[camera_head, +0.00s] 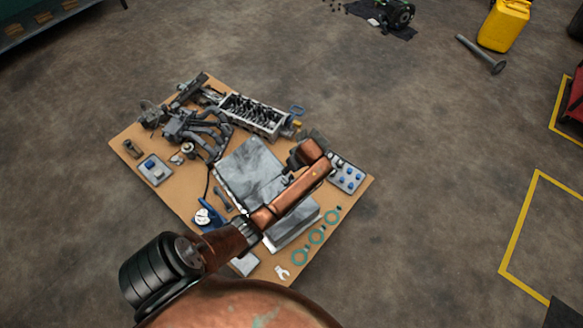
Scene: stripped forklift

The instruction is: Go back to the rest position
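One of my arms, copper-coloured with dark joints (292,195), reaches up and right from the lower left over a brown board (335,205). I take it for my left arm. Its far end is folded back near the board's right side. The gripper fingers there are small and dark against the parts, so I cannot tell whether they are open or shut, or touching anything. My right gripper is not in view. A rounded copper part of my body fills the bottom of the picture.
A yellow canister (503,25) and a metal rod (482,54) are at the upper right. Open floor surrounds the board.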

